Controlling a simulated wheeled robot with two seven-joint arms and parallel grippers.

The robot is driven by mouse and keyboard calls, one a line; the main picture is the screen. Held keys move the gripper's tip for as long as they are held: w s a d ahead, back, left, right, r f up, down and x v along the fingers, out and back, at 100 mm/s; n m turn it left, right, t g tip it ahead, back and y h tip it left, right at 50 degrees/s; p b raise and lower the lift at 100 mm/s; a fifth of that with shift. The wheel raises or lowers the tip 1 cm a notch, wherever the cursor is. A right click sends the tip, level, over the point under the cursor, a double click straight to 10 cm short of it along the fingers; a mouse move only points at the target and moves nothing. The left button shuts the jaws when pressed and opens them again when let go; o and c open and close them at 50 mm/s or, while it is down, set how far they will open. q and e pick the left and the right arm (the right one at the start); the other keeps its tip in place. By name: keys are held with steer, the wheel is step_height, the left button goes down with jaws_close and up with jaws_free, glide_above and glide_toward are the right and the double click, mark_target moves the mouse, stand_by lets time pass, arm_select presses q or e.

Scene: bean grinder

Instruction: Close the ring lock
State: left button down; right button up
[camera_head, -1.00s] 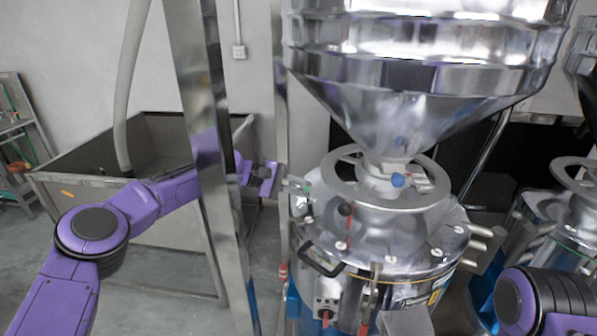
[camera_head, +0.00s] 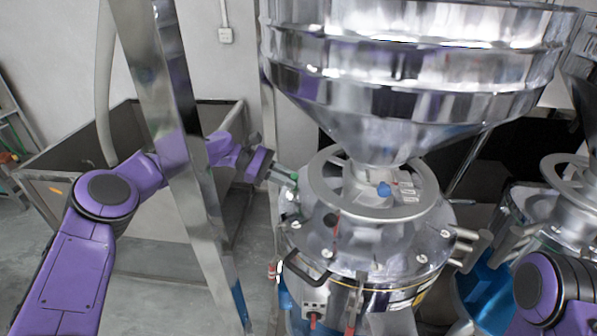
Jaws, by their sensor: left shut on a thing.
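The steel bean grinder (camera_head: 350,240) stands in the centre, under a large shiny funnel hopper (camera_head: 410,85). A grey ring (camera_head: 322,198) surrounds the hopper's neck on top of the grinder. My left gripper (camera_head: 289,180) comes in from the left behind a steel post and is at the grinder's upper left edge. It is shut on a small part there, seemingly the ring lock's handle, which the fingers mostly hide. I cannot make out the lock's exact position. My right gripper is out of view; only part of my right arm shows at the lower right.
A tilted steel post (camera_head: 178,150) stands in front of my left forearm. A grey metal bin (camera_head: 130,225) is behind it. A second grinder (camera_head: 568,220) stands at the right. A black handle (camera_head: 305,272) sticks out from the grinder's front left.

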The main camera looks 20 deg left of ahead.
arm_select(q)
steer(key=shift+a, duration=0.1)
stand_by(0.4)
steer(key=c, duration=1.4)
jaws_free()
steer(key=shift+o, duration=0.2)
steer(key=shift+a, duration=0.2)
steer(key=w+b+v, duration=0.1)
steer(key=b+v, duration=0.2)
steer(key=v, duration=0.7)
steer(key=shift+s, duration=0.45)
